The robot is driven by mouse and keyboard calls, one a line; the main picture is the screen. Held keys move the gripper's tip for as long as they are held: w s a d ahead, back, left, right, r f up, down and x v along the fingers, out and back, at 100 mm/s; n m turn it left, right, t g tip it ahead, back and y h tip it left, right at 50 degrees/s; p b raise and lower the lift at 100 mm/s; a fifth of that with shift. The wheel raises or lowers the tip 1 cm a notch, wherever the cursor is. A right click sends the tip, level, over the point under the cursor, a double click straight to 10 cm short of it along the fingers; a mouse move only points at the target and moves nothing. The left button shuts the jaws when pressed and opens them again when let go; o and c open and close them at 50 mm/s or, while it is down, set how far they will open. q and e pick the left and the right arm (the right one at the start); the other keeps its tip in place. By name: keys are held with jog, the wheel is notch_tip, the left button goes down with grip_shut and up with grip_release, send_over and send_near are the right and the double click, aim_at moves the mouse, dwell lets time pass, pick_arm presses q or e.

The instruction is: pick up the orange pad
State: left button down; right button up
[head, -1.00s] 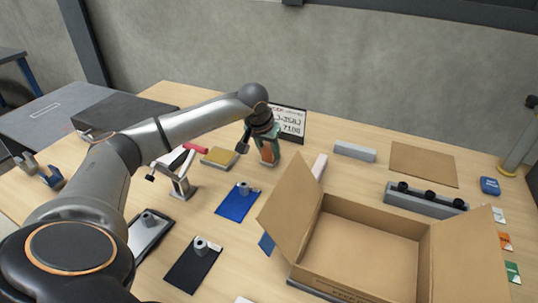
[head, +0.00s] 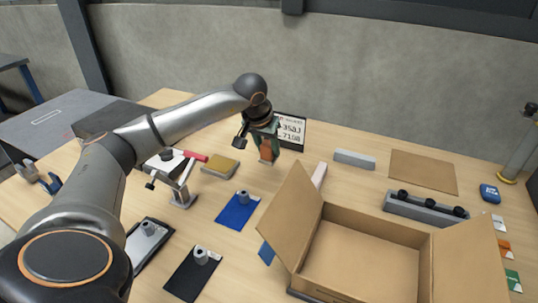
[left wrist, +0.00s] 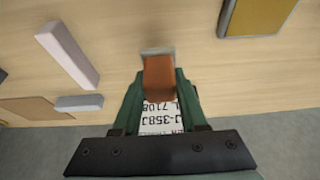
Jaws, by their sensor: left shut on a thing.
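The orange pad (head: 266,151) is a small orange-brown block in the head view, near the back middle of the table. My left gripper (head: 265,146) points down with its green fingers shut on it. In the left wrist view the pad (left wrist: 158,80) sits between the green fingertips (left wrist: 159,74), with a pale grey strip at its far end. The pad appears slightly above the table; the exact gap is hard to tell. My right gripper is not in view.
An open cardboard box (head: 370,258) stands front right. A plate with printed characters (head: 291,131) stands behind the gripper. A yellow pad (head: 220,165), a grey stand with a red handle (head: 183,187) and a blue mat (head: 238,209) lie left of the box. A grey bar (head: 355,159) lies right.

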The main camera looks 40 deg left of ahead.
aim_at(267, 152)
pick_arm(q)
jog(key=s+r, duration=0.1)
jog(key=s+d+r, duration=0.1)
jog(key=r, duration=0.1)
jog(key=s+r, duration=0.1)
jog(key=shift+s+d+r, duration=0.25)
jog(key=shift+d+r, duration=0.05)
jog(key=shift+r, duration=0.1)
jog(key=s+d+r, duration=0.3)
jog(key=s+d, duration=0.1)
jog(key=s, duration=0.4)
jog(key=shift+r, duration=0.4)
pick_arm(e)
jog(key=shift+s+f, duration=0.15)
